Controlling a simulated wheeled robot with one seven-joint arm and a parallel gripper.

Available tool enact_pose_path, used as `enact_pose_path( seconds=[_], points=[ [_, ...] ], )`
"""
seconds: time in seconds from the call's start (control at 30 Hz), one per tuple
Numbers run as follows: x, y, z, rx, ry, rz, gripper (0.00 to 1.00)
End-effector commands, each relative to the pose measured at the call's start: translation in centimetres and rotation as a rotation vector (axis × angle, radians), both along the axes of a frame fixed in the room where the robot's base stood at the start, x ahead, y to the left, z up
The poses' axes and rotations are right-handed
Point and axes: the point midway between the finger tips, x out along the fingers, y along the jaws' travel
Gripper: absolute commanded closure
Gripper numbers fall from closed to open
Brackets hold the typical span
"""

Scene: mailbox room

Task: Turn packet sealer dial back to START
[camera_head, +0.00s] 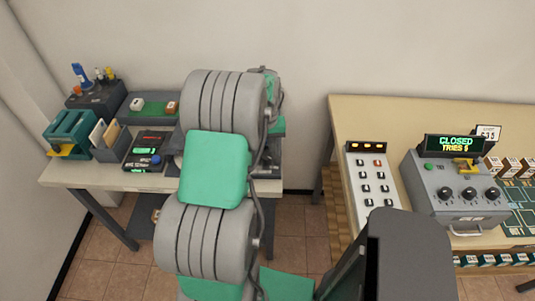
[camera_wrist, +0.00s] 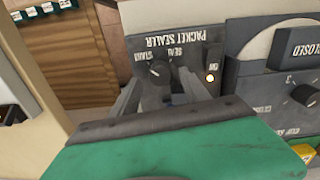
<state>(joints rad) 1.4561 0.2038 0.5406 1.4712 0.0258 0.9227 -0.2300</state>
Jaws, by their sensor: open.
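The packet sealer (camera_wrist: 200,52) shows in the wrist view as a dark grey panel with its lettering upside down. Its dial (camera_wrist: 158,71) is a black round knob below the words START and SEAL as pictured. Where its pointer is set is too small to tell. My gripper (camera_wrist: 161,88) is open, its two grey fingers on either side of the dial's lower part. Whether they touch it is unclear. In the head view my arm covers the gripper and most of the sealer area.
A lit round lamp (camera_wrist: 210,77) sits right of the dial. In the head view, a left desk (camera_head: 75,178) holds small devices; a right table (camera_head: 365,115) carries a console (camera_head: 440,195).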

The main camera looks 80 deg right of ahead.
Motion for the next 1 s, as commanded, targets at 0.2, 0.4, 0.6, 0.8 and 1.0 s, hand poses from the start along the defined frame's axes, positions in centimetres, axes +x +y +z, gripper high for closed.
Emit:
enact_pose_path(
  seconds=[0.2, 0.4, 0.6, 0.8, 1.0],
  points=[
    [0.0, -0.1, 4.4, -0.004, 0.000, 0.000, 0.46],
    [0.0, 0.1, 6.0, 0.000, 0.000, 0.000, 0.46],
    [0.0, 0.1, 6.0, 0.000, 0.000, 0.000, 0.46],
    [0.0, -0.1, 6.0, -0.007, 0.000, -0.032, 0.46],
    [-0.4, 4.7, 1.3, 0.071, 0.011, -0.136, 0.46]
  ],
)
